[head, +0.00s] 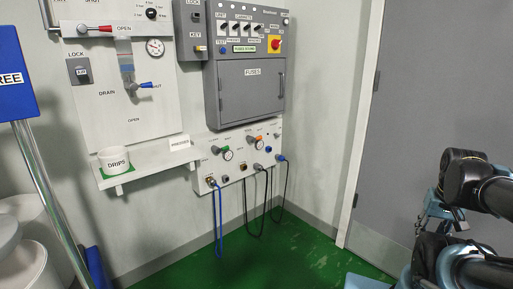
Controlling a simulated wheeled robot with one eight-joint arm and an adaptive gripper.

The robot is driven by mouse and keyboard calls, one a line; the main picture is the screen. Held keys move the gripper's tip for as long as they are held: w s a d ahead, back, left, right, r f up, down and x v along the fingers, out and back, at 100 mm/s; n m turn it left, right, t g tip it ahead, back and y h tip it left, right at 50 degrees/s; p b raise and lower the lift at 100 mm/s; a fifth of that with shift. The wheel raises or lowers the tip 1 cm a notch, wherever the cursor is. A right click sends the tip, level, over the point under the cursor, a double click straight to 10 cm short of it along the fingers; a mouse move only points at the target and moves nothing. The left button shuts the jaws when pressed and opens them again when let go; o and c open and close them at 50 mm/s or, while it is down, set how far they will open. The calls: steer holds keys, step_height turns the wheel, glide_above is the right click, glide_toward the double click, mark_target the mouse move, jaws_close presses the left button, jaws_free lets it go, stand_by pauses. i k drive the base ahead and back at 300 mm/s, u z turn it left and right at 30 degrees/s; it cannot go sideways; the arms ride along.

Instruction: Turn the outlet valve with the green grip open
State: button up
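My arm is folded at the right edge, in front of the grey door and well apart from the panel. Small parts at its end may be my gripper (430,220), but its fingers are not clear.
A grey fuse cabinet (250,95) hangs above the panel. Blue and black cables hang from the sockets below. A shelf with a white drip cup (114,160) juts out at left. Blue and red levers sit above it. The green floor (290,255) before the panel is clear.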

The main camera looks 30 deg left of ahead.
mark_target(215, 149)
steer(key=z, duration=1.25)
steer(key=i, duration=1.05)
steer(key=u, duration=2.35)
